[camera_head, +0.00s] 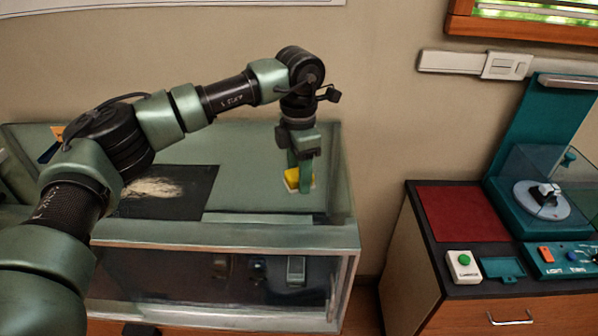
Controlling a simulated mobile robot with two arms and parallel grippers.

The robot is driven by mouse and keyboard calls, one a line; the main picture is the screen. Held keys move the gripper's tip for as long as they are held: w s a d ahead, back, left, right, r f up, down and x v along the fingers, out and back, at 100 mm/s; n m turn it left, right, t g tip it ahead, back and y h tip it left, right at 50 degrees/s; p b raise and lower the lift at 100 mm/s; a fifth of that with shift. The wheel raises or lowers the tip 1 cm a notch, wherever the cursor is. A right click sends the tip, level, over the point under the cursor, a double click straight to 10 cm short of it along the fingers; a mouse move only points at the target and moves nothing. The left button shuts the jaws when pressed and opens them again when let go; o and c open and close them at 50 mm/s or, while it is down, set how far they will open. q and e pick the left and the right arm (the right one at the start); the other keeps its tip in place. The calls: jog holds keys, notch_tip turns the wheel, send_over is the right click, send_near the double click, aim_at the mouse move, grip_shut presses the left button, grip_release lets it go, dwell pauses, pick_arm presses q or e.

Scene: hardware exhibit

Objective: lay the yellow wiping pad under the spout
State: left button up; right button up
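The yellow wiping pad (292,178), with a whitish lower edge, shows at the right part of the green-topped glass display case. My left gripper (300,177) points straight down at it, and one finger covers the pad's right part. The fingers are right at the pad, but I cannot tell whether they press on it or whether it rests on the surface. I cannot make out a spout. My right gripper is not in view.
A dark mat (170,198) with pale powdery material lies left of the pad on the case (270,232). At right, a separate cabinet carries a red panel (462,214), a green-button box (463,266) and a teal machine (540,130). A gap separates case and cabinet.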

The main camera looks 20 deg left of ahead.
pick_arm(q)
jog(key=shift+o, duration=0.9)
jog(key=shift+r, duration=0.55)
notch_tip(320, 180, up, 11)
jog(key=b, duration=0.2)
jog(key=shift+r+b, duration=0.15)
jog(key=shift+b, duration=0.2)
